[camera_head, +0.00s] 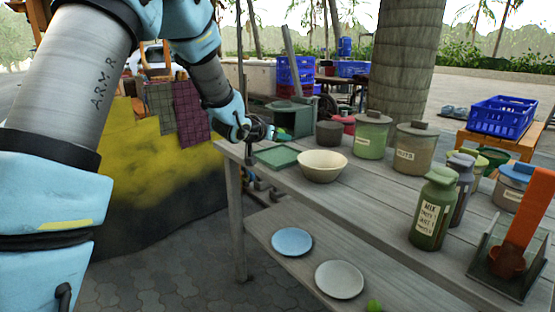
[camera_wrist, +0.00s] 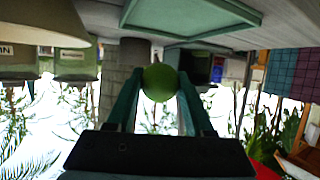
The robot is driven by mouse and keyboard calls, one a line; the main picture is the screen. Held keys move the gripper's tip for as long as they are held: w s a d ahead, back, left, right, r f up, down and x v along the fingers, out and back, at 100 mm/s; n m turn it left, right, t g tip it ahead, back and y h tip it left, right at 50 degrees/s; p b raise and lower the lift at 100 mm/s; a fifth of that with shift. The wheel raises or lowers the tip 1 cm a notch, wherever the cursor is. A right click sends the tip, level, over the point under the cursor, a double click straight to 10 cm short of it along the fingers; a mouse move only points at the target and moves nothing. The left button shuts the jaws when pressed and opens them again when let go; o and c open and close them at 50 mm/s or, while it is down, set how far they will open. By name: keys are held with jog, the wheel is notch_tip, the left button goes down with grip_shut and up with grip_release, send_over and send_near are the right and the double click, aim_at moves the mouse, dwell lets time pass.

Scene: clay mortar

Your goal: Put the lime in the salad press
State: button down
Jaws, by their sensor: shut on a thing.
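My gripper (camera_head: 268,132) is at the far left end of the wooden table, near the green boxy device. In the wrist view, which is upside down, my gripper (camera_wrist: 157,100) is shut on a round green lime (camera_wrist: 160,82), held between the two fingers. The salad press is not clearly identifiable. One candidate is the dark green box (camera_head: 290,117) with an upright grey lever, behind a flat green tray (camera_head: 276,157); another is a clear-walled device with an orange lever (camera_head: 527,214) at the right front. The lime is held above the table, apart from both.
A cream bowl (camera_head: 322,168) stands right of the tray. Lidded jars (camera_head: 414,148) and a green bottle (camera_head: 432,212) stand further right. The lower shelf holds a blue plate (camera_head: 292,241), a grey plate (camera_head: 339,280) and another green round fruit (camera_head: 374,306).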

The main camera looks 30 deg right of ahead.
aim_at(278, 163)
jog(key=shift+f, duration=3.1)
jog(key=shift+f, duration=0.2)
jog(key=shift+c, duration=1.4)
grip_release()
jog(key=v, duration=1.1)
jog(key=shift+b, duration=0.35)
